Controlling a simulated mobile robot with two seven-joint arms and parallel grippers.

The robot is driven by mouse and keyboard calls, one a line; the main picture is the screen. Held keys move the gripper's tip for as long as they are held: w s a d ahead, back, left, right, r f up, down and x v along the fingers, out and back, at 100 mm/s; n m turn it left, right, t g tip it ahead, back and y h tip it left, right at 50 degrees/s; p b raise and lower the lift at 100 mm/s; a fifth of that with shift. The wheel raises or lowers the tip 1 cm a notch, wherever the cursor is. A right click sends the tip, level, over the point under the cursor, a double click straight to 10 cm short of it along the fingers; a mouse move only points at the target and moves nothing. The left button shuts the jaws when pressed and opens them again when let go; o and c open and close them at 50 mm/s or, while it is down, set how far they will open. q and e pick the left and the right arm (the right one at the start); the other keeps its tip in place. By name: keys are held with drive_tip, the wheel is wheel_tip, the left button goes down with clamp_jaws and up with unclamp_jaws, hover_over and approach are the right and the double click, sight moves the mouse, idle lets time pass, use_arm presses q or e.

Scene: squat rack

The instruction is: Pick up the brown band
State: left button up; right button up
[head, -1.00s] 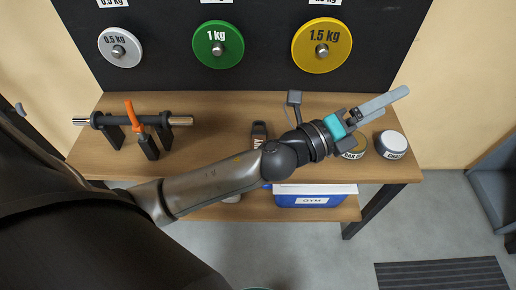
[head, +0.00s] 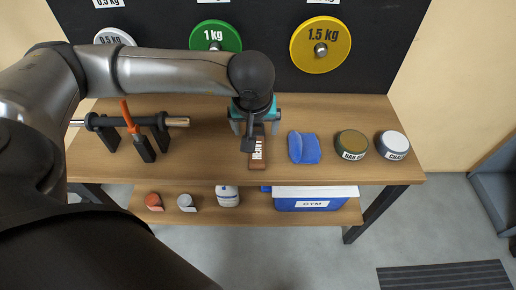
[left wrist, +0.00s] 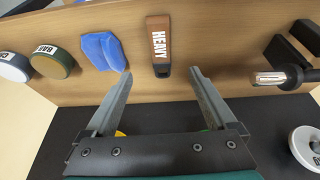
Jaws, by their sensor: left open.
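The brown band (head: 257,158), labelled HEAVY, lies on the wooden table top near its middle. In the left wrist view the band (left wrist: 158,32) lies just beyond the fingertips, lined up with the gap between them. My left gripper (head: 256,130) points down over the far end of the band, fingers open on either side. In the left wrist view the gripper (left wrist: 161,73) is open with nothing between its fingers. The arm hides part of the band's far end in the head view. My right gripper is not in view.
Blue cloth-like pads (head: 303,148), a green-brown tin (head: 352,143) and a grey tin (head: 392,145) stand right of the band. A lower shelf (head: 250,214) holds rolls, a bottle and a blue cooler.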

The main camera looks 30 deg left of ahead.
use_arm(q)
drive_tip(key=a+b+x, duration=0.1)
drive_tip(key=x, duration=0.3)
drive_tip(key=b, duration=0.2)
approach(257, 147)
drive_tip(key=shift+w+a+f, duration=0.15)
drive_tip(key=shift+a+f, duration=0.1)
drive_tip(key=shift+f, duration=0.25)
drive_tip(key=shift+w+a+f, duration=0.1)
drive_tip(key=shift+a+f, duration=0.15)
drive_tip(key=shift+f, duration=0.25)
drive_tip(key=shift+w+d+b+x, duration=0.15)
drive_tip(key=shift+b+x, duration=0.25)
drive_tip(key=shift+x, duration=0.7)
drive_tip(key=shift+w+d+b+x, duration=0.1)
drive_tip(key=shift+d+b+x, duration=0.2)
drive_tip(key=shift+x, duration=0.8)
drive_tip(key=shift+b+x, duration=0.35)
drive_tip(key=shift+x, duration=0.65)
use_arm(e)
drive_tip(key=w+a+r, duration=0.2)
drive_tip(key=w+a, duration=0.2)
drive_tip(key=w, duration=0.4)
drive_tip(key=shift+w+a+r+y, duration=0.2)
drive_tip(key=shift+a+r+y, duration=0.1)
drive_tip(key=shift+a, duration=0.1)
use_arm(q)
drive_tip(key=shift+a+r, duration=0.1)
drive_tip(key=shift+a, duration=0.1)
